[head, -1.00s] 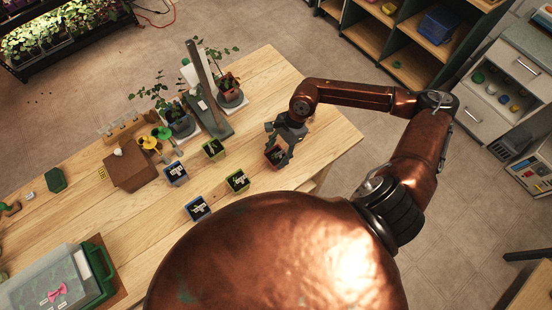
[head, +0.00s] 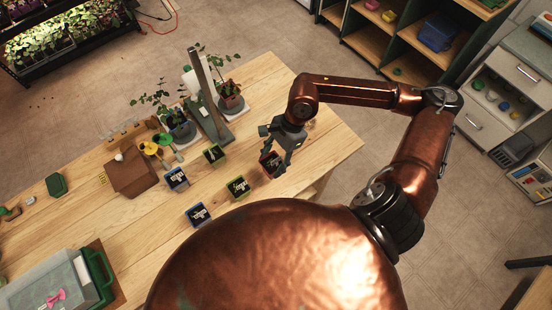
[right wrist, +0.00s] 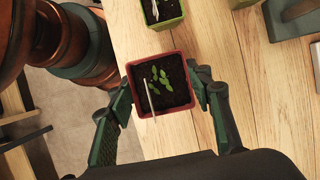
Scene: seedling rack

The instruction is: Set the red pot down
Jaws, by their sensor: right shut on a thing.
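The red pot (head: 268,165) is a small square pot with dark soil, green seedlings and a white label stick, seen from above in the right wrist view (right wrist: 160,114). My right gripper (head: 278,167) is shut on the red pot, with one finger on each side wall in the right wrist view (right wrist: 160,95). The pot is over the right part of the wooden table (head: 320,150). I cannot tell whether its base touches the tabletop. My left gripper is not in view.
Two green pots (head: 214,153) (head: 238,187) and two blue pots (head: 176,179) (head: 198,215) stand left of the red pot. A grey stand (head: 212,122) and potted plants (head: 230,92) are behind. The tabletop right of the red pot is clear.

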